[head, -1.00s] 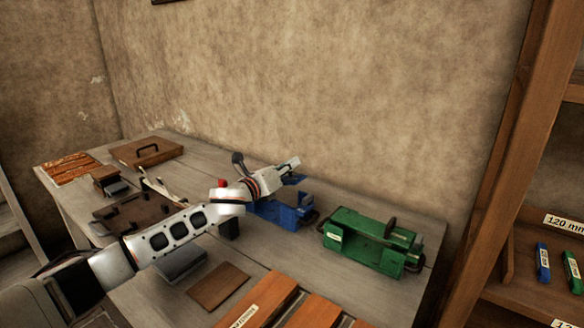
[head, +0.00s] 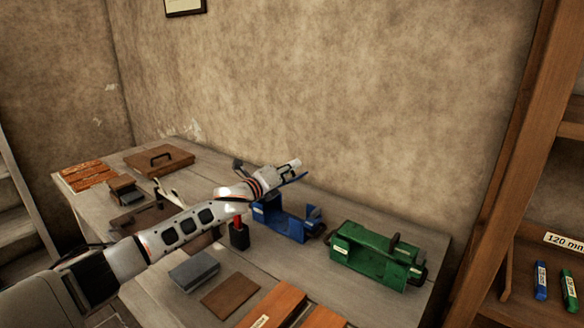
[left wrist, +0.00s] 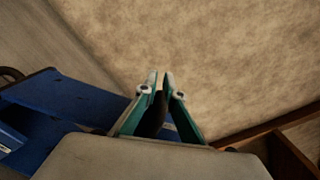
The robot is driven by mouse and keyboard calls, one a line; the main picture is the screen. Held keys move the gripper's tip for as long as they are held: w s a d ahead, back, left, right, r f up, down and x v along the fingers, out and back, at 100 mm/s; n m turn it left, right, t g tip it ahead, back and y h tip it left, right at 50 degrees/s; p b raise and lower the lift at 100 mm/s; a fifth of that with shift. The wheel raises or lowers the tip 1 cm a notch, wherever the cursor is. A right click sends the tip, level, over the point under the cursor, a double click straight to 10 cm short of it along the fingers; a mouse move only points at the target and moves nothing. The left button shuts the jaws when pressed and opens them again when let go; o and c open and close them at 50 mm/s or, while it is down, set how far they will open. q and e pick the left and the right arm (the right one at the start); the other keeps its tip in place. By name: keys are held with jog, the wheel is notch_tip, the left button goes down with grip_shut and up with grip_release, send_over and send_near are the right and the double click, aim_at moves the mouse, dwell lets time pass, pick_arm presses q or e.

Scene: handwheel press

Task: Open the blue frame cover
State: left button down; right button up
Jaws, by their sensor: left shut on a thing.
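The blue frame (head: 287,226) stands on the workbench behind the middle, with its upper side looking open between its two ends. My left gripper (head: 292,167) is above and behind it, shut on a dark handle. A strip of the blue cover (head: 296,179) shows just under the gripper, tilted up; the arm hides much of it. In the left wrist view the left gripper (left wrist: 161,92) has its fingers close around the dark handle (left wrist: 158,108), and blue surfaces (left wrist: 62,118) lie at the left. My right gripper is in neither view.
A green frame (head: 370,256) with a handle stands to the right of the blue one. A red-and-black object (head: 239,236), a grey block (head: 194,271) and a brown plate (head: 230,296) are in front. The wall is close behind the bench.

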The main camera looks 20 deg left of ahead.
pick_arm(q)
jog(key=c, duration=2.2)
grip_release()
jog(key=shift+d, duration=0.1)
jog(key=shift+o, duration=0.2)
notch_tip(320, 180, up, 10)
